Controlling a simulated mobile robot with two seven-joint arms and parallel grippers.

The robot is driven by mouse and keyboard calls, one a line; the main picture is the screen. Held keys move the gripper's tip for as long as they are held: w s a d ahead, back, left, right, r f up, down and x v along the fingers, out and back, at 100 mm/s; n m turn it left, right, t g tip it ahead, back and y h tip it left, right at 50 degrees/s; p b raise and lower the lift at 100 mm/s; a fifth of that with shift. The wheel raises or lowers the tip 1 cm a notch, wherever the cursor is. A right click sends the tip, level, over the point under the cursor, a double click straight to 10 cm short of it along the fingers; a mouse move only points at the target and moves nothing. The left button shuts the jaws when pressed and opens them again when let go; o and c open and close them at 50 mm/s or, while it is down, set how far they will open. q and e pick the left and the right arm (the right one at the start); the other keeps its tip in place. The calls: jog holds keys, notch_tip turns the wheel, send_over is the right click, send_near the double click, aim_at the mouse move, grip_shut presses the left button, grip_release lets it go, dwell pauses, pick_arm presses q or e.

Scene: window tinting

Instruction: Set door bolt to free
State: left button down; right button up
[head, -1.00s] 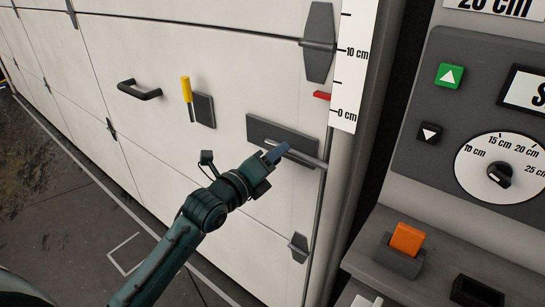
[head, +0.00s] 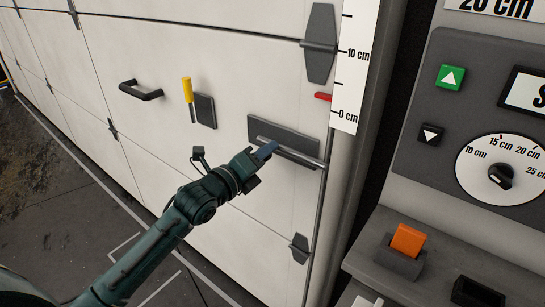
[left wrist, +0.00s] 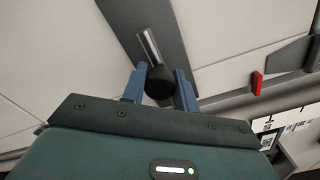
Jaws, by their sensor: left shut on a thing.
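The door bolt is a grey metal rod (head: 303,158) on a dark plate (head: 290,134) low on the white door, near its right edge. The rod's right end lies close to the door edge. My left gripper (head: 265,151) is at the left part of the plate. In the left wrist view, its blue fingers (left wrist: 160,88) are shut on the bolt's round black knob (left wrist: 159,82), one on each side. The shiny rod (left wrist: 148,46) and dark plate (left wrist: 128,14) show beyond it. The knob is hidden by the gripper in the head view. My right gripper is not in view.
A black handle (head: 140,91) and a yellow lever (head: 187,90) are on the door to the left. A red tab (head: 323,97) is beside the centimetre scale (head: 349,75). A control panel with a dial (head: 500,170) and an orange block (head: 408,240) are at right.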

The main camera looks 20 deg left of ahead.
pick_arm(q)
jog(key=shift+w+a, duration=0.25)
jog(key=shift+a, duration=0.4)
jog(key=shift+w+a, duration=0.2)
jog(key=shift+a, duration=0.4)
jog(key=c, duration=1.1)
grip_release()
jog(key=shift+a, duration=0.1)
jog(key=shift+s, duration=0.1)
jog(key=shift+b+v, duration=0.55)
jog(key=shift+v, duration=5.95)
